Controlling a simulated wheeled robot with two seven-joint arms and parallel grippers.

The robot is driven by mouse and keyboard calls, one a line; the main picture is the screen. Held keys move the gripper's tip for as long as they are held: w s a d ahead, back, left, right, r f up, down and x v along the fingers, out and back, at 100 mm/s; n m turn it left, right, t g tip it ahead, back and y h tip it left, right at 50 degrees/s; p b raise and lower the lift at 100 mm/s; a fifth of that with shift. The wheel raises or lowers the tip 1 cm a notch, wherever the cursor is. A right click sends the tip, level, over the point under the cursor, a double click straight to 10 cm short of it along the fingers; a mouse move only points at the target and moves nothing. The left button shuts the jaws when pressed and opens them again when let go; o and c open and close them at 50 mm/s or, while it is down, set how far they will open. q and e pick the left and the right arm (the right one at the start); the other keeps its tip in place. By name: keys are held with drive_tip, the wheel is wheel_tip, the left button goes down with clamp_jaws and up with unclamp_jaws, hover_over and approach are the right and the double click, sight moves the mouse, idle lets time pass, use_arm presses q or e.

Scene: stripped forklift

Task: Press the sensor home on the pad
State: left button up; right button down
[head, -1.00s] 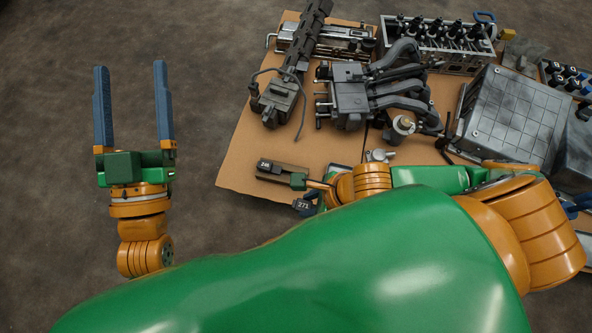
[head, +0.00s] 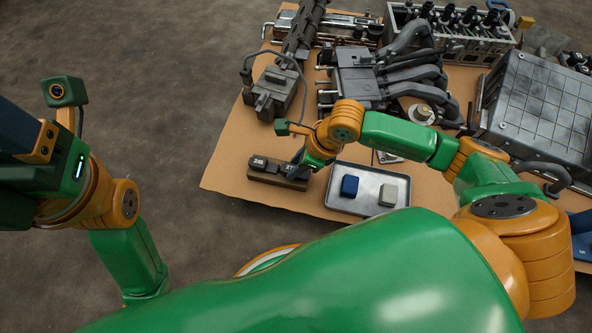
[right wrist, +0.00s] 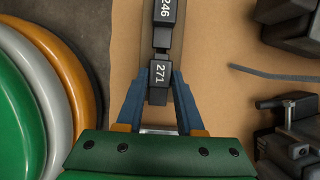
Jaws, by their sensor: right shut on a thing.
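A dark block marked 271 (right wrist: 159,80), apparently the sensor, is between the blue fingers of my right gripper (right wrist: 158,88) in the right wrist view. In the head view my right gripper (head: 296,164) is shut on it at the right end of a brown pad (head: 283,184). A second dark block marked 246 (right wrist: 165,12) sits on the pad, in line with 271; it also shows in the head view (head: 258,162). Whether 271 is fully seated is hidden. My left gripper (head: 18,135) is partly cut off at the left edge; its fingertips are out of view.
A metal tray (head: 335,205) with a blue block (head: 349,186) and a grey block (head: 388,195) lies right of the pad. Engine parts, including a manifold (head: 356,78), stand behind on the cardboard (head: 222,165). Bare floor lies left.

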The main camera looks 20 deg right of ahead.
drive_tip(key=shift+f, duration=0.2)
drive_tip(key=c, duration=0.5)
unclamp_jaws()
drive_tip(key=shift+c, duration=0.2)
drive_tip(key=shift+f, duration=0.15)
